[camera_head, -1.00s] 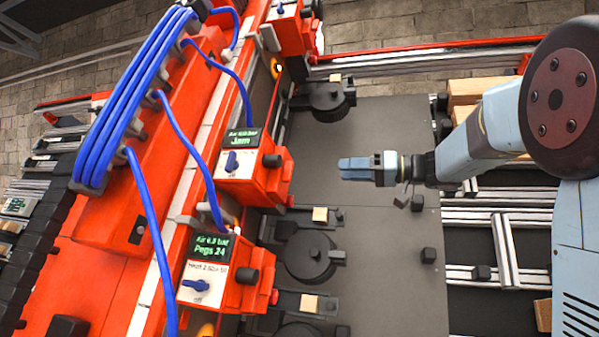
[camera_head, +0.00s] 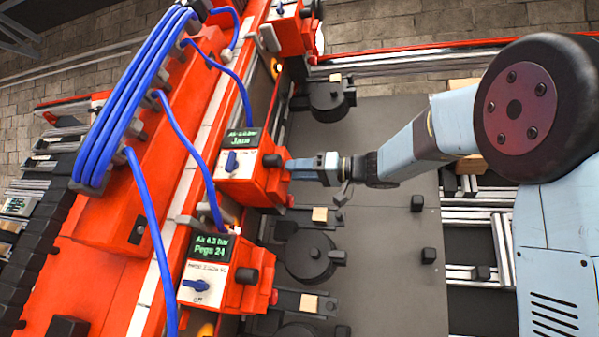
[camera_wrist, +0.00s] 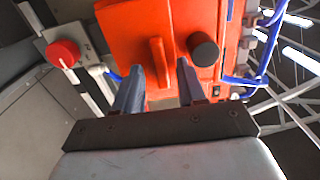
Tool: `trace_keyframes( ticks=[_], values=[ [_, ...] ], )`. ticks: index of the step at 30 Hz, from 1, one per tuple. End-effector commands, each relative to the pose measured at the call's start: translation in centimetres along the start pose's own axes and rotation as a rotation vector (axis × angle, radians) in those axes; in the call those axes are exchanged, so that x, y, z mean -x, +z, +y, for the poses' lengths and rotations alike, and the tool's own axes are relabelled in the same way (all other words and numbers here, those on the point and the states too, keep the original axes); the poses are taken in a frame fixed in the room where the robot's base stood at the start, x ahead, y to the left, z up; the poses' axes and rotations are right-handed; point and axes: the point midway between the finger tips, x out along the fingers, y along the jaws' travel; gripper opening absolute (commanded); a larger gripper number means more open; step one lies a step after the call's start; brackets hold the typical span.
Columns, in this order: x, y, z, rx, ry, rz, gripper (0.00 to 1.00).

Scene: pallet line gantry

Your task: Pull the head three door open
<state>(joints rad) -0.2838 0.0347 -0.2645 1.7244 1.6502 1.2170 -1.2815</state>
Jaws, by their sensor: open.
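The orange head box (camera_head: 248,180) whose display reads "Jam" stands mid-gantry; I cannot read a head number on it. My gripper (camera_head: 291,168) is at its right side, fingers pointing at it. In the wrist view its orange front face (camera_wrist: 185,17) fills the upper middle, with an upright orange bar handle (camera_wrist: 157,58) and a black round knob (camera_wrist: 203,49) to the right. My gripper (camera_wrist: 159,66) is open, with one blue finger on each side of the bar. I cannot tell whether the fingers touch it. The door looks shut.
A second orange head (camera_head: 225,275) reading "Pegs 24" is nearer, and another (camera_head: 287,33) is farther. A red button (camera_wrist: 63,53) sits left of the face. Blue hoses run above. Black round fixtures (camera_head: 310,257) stand on the dark plate (camera_head: 385,240), which has free room.

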Motion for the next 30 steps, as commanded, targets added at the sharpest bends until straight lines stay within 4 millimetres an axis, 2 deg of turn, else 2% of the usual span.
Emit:
trace_keyframes(
  ticks=[8, 21, 30],
  values=[
    [-0.16, 0.01, -0.04, 0.0, -0.001, 0.0, 0.4],
    [-0.16, 0.02, -0.05, 0.0, -0.001, -0.001, 0.0],
    [-0.17, 0.04, -0.02, 0.0, 0.0, -0.001, 0.0]
  ],
)
